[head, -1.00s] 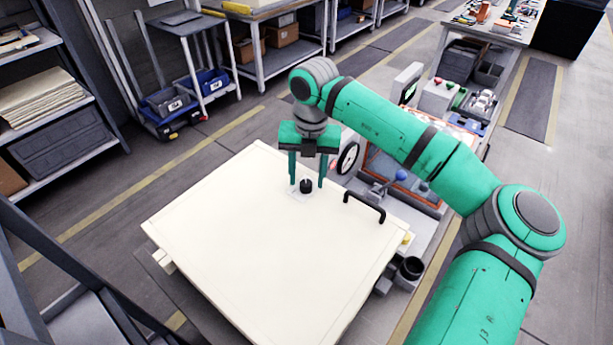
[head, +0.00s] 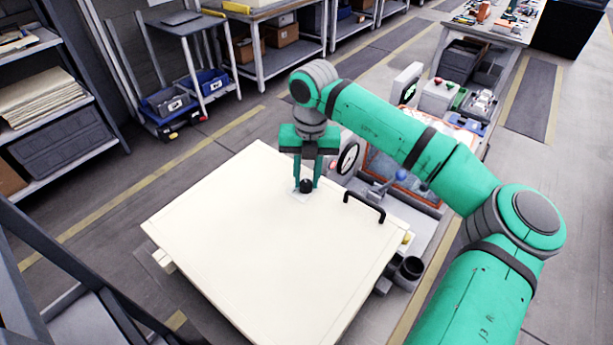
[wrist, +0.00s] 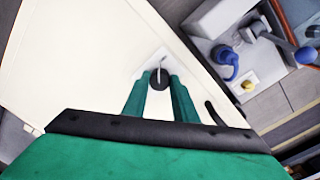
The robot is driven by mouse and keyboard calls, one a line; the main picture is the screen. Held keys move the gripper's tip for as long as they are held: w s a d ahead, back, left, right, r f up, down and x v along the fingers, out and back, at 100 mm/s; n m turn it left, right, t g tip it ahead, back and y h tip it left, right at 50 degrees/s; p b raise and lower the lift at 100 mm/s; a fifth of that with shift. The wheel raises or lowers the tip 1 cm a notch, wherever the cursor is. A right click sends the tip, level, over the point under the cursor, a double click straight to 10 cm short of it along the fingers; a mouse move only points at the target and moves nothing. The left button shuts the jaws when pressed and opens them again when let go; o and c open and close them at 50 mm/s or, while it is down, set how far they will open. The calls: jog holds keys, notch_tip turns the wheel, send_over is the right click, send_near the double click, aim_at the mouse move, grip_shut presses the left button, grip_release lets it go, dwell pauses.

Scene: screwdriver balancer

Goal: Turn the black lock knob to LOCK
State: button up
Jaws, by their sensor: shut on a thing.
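The black lock knob (head: 306,186) stands on a small pale plate (head: 301,196) on the cream panel (head: 240,240), near its far edge. My gripper (head: 306,182) comes down from above and is shut on the knob, one finger on each side. In the wrist view the knob (wrist: 160,78) sits between the tips of the two green fingers (wrist: 160,88). A light pointer mark shows on the knob there. The lettering on the plate is too small to read, so I cannot tell which word the pointer faces.
A black bar handle (head: 364,206) rises from the panel right of the knob. Beyond the panel's right edge are a round dial (head: 348,158), a blue-knobbed lever (head: 400,175) and a black cup (head: 411,267). The rest of the panel is clear.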

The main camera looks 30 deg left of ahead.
jog(key=n, duration=0.3)
jog(key=shift+n, duration=0.4)
jog(key=n, duration=0.4)
jog(key=shift+a+n, duration=0.1)
jog(key=shift+n, duration=0.2)
jog(key=n, duration=0.4)
jog(key=shift+n+h, duration=0.3)
jog(key=shift+s+n, duration=0.1)
jog(key=shift+n, duration=2)
jog(key=o, duration=1)
jog(key=shift+o, duration=0.2)
